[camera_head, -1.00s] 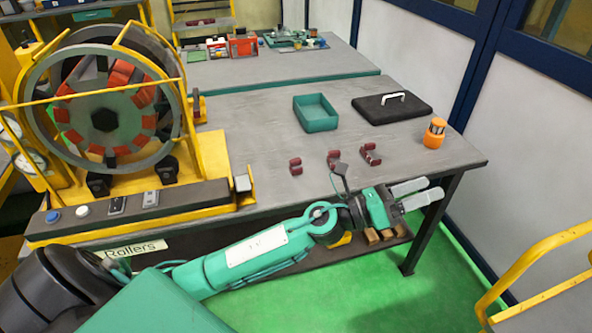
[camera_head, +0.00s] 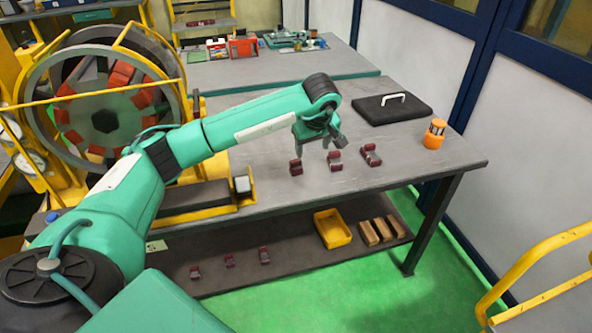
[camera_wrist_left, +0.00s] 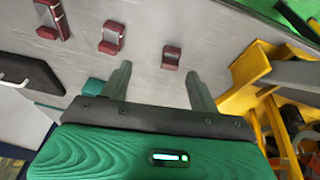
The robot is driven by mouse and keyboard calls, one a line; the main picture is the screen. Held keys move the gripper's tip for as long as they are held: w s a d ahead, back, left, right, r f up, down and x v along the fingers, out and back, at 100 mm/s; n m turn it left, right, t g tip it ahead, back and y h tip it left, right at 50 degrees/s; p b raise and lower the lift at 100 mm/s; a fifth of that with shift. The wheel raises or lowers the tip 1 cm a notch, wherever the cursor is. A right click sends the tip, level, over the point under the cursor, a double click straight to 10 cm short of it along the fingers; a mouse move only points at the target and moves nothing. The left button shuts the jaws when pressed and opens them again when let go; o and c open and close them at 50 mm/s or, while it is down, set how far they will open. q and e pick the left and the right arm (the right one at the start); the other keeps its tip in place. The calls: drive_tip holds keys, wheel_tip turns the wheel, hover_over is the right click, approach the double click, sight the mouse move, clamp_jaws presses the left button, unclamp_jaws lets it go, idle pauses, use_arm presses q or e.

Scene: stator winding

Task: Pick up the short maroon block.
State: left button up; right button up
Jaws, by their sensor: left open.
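Three maroon blocks stand in a row on the grey table. The short maroon block (camera_head: 296,167) is the leftmost in the head view and shows in the wrist view (camera_wrist_left: 171,58) as the smallest. The middle block (camera_head: 335,162) and the longest block (camera_head: 371,155) stand to its right; in the wrist view the middle one (camera_wrist_left: 112,38) and longest one (camera_wrist_left: 54,20) lie to its left. My left gripper (camera_head: 313,148) points down above the table near the short block. Its fingers (camera_wrist_left: 159,85) are open and empty, with the short block just beyond the tips. My right gripper is out of view.
A black case (camera_head: 391,107) with a white handle and an orange object (camera_head: 434,133) stand at the table's right. The yellow roller stand (camera_head: 246,187) is to the left. The shelf below holds small maroon blocks (camera_head: 230,261), a yellow bin (camera_head: 332,229) and brown blocks (camera_head: 375,232).

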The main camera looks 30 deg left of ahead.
use_arm(q)
drive_tip(key=a+r+y, duration=0.1)
drive_tip(key=a, duration=0.2)
drive_tip(key=p, duration=0.2)
hover_over(296, 161)
drive_tip(key=s+d, duration=0.1)
drive_tip(key=d, duration=0.1)
wheel_tip(296, 161, down, 6)
drive_tip(key=shift+a+f, duration=0.25)
drive_tip(key=shift+f, duration=0.4)
drive_tip(key=shift+g, duration=0.3)
drive_tip(key=p+x, duration=0.1)
drive_tip(key=x, duration=0.3)
drive_tip(key=shift+f, duration=0.1)
drive_tip(key=shift+w+a+f+p, duration=0.1)
drive_tip(key=shift+f+p, duration=0.2)
drive_tip(key=shift+f, duration=0.2)
clamp_jaws()
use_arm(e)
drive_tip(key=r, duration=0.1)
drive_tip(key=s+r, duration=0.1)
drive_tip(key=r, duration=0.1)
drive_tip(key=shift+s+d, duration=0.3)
